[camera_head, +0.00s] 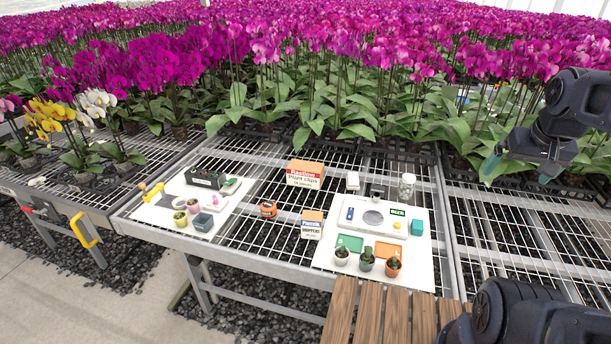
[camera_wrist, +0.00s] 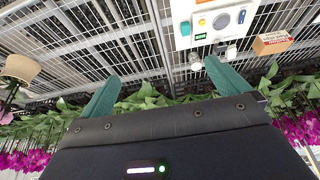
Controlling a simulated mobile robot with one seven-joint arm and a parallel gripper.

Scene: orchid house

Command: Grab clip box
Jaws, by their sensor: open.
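The clip box (camera_head: 305,174) is a brown carton with a red and white label reading "plant clips". It stands on the wire bench at the back centre, just in front of the orchids. It also shows at the upper right of the wrist view (camera_wrist: 272,44). My gripper (camera_head: 517,171) is at the right of the head view, well to the right of the clip box and above the bench. Its two teal fingers are apart with nothing between them, as the wrist view (camera_wrist: 158,78) also shows.
A smaller box (camera_head: 312,224) stands in front of the clip box, with an orange item (camera_head: 268,209) beside it. A white board (camera_head: 325,258) carries a scale, trays and small pots. A glass jar (camera_head: 407,186) stands behind it. Dense orchids line the back.

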